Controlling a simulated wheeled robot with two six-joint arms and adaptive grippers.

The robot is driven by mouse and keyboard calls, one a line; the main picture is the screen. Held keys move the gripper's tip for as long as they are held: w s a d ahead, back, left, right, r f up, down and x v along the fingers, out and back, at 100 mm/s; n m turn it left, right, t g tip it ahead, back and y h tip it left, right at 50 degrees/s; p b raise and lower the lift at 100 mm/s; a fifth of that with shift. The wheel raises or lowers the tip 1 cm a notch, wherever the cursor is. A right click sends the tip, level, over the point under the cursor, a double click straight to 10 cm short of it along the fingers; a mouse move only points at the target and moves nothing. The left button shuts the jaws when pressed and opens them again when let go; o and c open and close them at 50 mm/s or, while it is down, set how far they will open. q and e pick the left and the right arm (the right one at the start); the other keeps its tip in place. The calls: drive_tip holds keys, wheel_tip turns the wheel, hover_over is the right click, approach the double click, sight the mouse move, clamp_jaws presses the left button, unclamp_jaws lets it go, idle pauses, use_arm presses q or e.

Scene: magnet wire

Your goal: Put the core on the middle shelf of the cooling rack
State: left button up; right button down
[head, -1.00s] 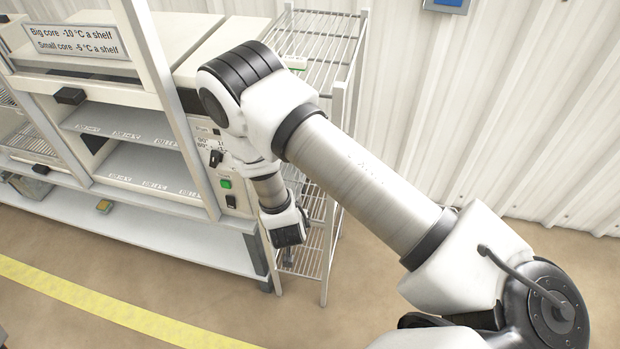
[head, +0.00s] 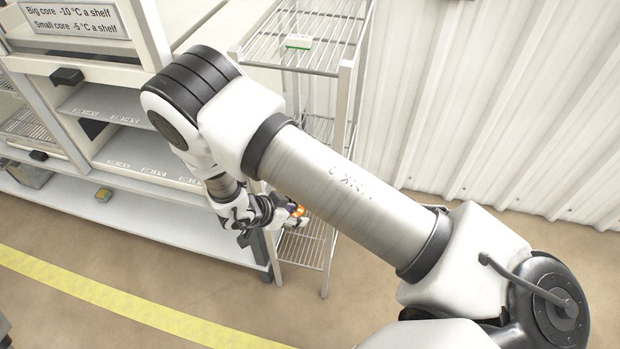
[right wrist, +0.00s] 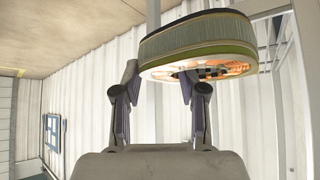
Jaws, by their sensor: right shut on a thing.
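The core (right wrist: 195,42) is a ring with a ribbed greenish side and a glowing orange underside. My right gripper (right wrist: 157,78) is shut on its near wall, one finger outside and the other at the ring's opening. In the head view the right gripper (head: 280,212) hangs beside the rack's lower part, and only a small orange bit of the core (head: 298,211) shows. The cooling rack (head: 345,120) is a pale wire-shelf frame. Its top shelf (head: 278,45) and a low shelf (head: 300,250) show; my arm hides much of the middle. My left gripper is out of view.
A cream cabinet (head: 120,215) with open shelves stands left of the rack. A sign (head: 75,15) above it reads big core -10 °C, small core -5 °C a shelf. A small white-and-green item (head: 298,42) lies on the rack's top shelf. A corrugated wall (head: 480,120) stands behind.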

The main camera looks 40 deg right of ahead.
drive_tip(key=b, duration=0.1)
drive_tip(key=d+b, duration=0.1)
drive_tip(key=b, duration=0.1)
drive_tip(key=shift+w+f, duration=0.2)
drive_tip(key=shift+w, duration=0.1)
drive_tip(key=w+d, duration=0.3)
drive_tip(key=w+d+p, duration=0.1)
drive_tip(key=w+d, duration=0.2)
drive_tip(key=d, duration=0.1)
drive_tip(key=w+d+p, duration=0.1)
drive_tip(key=w+d, duration=0.2)
drive_tip(key=d, duration=0.1)
drive_tip(key=shift+w+d+r, duration=0.25)
drive_tip(key=shift+w+r, duration=0.05)
drive_tip(key=shift+w, duration=0.1)
wheel_tip(320, 180, down, 3)
drive_tip(key=shift+f+p, duration=0.1)
drive_tip(key=shift+p, duration=0.45)
drive_tip(key=shift+w+f, duration=0.1)
drive_tip(key=shift+f, duration=0.1)
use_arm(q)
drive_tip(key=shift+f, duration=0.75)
use_arm(e)
drive_tip(key=shift+f, duration=0.1)
drive_tip(key=c, duration=0.6)
unclamp_jaws()
drive_tip(key=shift+c, duration=0.2)
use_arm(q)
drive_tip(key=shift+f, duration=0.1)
